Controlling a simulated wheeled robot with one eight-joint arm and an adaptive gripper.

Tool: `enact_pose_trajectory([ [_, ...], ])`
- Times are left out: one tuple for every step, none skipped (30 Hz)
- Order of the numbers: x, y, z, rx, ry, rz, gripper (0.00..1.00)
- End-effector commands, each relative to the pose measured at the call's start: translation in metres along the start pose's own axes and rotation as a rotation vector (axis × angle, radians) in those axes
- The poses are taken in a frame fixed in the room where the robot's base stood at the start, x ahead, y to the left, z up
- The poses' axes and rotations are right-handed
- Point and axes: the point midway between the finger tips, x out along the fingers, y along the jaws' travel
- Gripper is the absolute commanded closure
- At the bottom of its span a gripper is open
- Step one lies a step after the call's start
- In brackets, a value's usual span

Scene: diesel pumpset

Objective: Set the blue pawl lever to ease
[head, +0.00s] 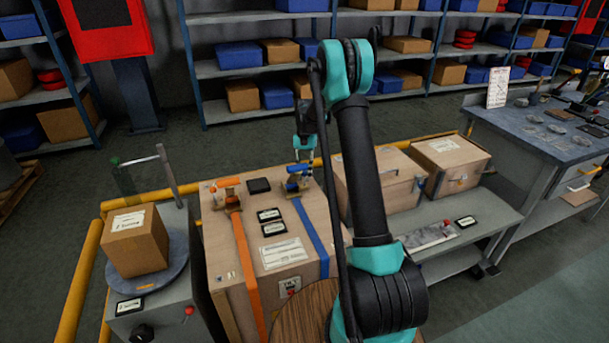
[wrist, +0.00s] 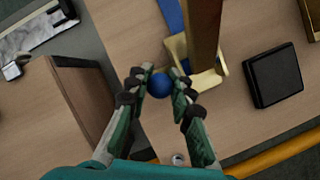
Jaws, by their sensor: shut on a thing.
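The blue pawl lever (head: 298,170) sits at the head of the blue strap (head: 312,238), on the far right part of the wooden crate top (head: 236,205). In the wrist view its round blue knob (wrist: 159,86) is between the fingers of my gripper (wrist: 160,76), which is shut on it. A brass bracket (wrist: 208,84) stands beside the knob, and the blue strap (wrist: 171,14) runs away at the top. In the head view my gripper (head: 303,154) comes down over the lever from above. The lever's arm below the knob is hidden.
An orange strap (head: 245,262) with its own orange ratchet (head: 229,186) lies to the left on the same crate. A flat black box (head: 258,186) sits between the two ratchets. Wooden boxes (head: 386,180) stand to the right, and a yellow rail (head: 88,262) runs around.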

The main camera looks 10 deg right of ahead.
Motion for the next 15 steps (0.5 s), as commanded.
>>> enact_pose_trajectory([
  [-0.0002, 0.0000, -0.0004, 0.000, 0.001, -0.001, 1.00],
  [-0.0002, 0.0000, -0.0004, 0.000, 0.002, -0.001, 1.00],
  [-0.0003, 0.0000, -0.0004, 0.000, 0.002, -0.001, 0.78],
  [-0.0003, 0.0000, -0.0004, 0.000, 0.002, -0.001, 0.74],
  [-0.0003, 0.0000, -0.0004, 0.000, 0.002, -0.001, 0.70],
  [-0.0003, 0.0001, -0.0004, 0.000, 0.002, -0.001, 0.68],
  [-0.0003, 0.0001, -0.0003, 0.000, 0.001, -0.001, 0.68],
  [-0.0002, 0.0001, -0.0003, 0.000, 0.001, -0.001, 0.68],
  [-0.0002, 0.0001, -0.0003, 0.000, 0.001, -0.001, 0.68],
  [-0.0002, 0.0001, -0.0002, 0.000, 0.001, -0.001, 0.68],
  [-0.0002, 0.0001, -0.0002, 0.000, 0.001, -0.001, 0.68],
  [-0.0002, 0.0001, -0.0002, 0.000, 0.001, -0.001, 0.68],
  [-0.0003, 0.0001, -0.0002, 0.000, 0.001, -0.001, 0.68],
  [-0.0006, 0.0001, -0.0002, 0.000, 0.001, -0.001, 0.68],
  [-0.0018, 0.0001, -0.0001, 0.000, 0.001, -0.001, 0.68],
])
